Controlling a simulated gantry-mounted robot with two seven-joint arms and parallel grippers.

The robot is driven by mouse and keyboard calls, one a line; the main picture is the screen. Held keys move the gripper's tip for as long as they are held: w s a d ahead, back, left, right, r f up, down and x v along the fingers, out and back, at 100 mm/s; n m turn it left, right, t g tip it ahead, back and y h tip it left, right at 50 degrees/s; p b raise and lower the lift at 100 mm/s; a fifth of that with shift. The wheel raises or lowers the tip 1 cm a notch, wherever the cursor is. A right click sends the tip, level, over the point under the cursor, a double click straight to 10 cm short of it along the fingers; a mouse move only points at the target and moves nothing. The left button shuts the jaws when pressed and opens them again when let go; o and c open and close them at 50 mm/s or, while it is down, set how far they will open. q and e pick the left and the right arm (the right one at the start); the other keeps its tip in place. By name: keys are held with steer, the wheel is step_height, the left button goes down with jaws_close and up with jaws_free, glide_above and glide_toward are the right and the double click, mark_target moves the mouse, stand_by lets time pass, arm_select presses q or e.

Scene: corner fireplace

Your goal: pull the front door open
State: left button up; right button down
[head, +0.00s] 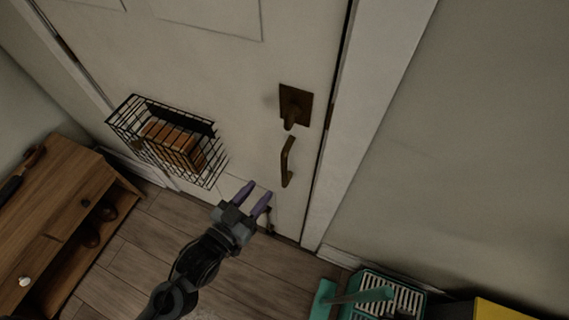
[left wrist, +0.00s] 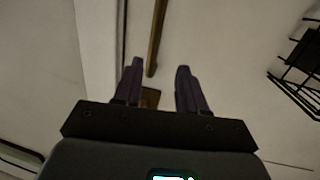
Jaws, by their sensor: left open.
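The front door (head: 215,65) is white and looks shut in its frame. Its dark bronze pull handle (head: 287,163) hangs below a bronze plate (head: 295,105) near the door's right edge. My left gripper (head: 255,195) has two purple fingers, is open and empty, and is below and left of the handle. In the left wrist view the handle (left wrist: 156,38) runs down from the top edge toward the gap between the fingers (left wrist: 160,68). A small bronze part (left wrist: 150,97) shows between the fingers, partly hidden by the gripper body. My right gripper is out of view.
A black wire basket (head: 170,140) with brown items hangs on the door, left of the handle. A wooden cabinet (head: 70,215) stands at the left. A teal litter box or tray (head: 380,293) and a yellow item (head: 495,310) lie at bottom right. Wooden floor (head: 150,245) before the door looks clear.

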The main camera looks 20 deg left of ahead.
mark_target(282, 167)
arm_select(q)
steer(key=shift+t+h, duration=0.3)
steer(key=shift+t, duration=0.2)
steer(key=x, duration=0.3)
steer(key=b+x, duration=0.1)
steer(key=x, duration=0.7)
steer(key=shift+s+d+r+b, duration=0.15)
steer(key=shift+d+b, duration=0.2)
steer(key=shift+b, duration=0.05)
jaws_close()
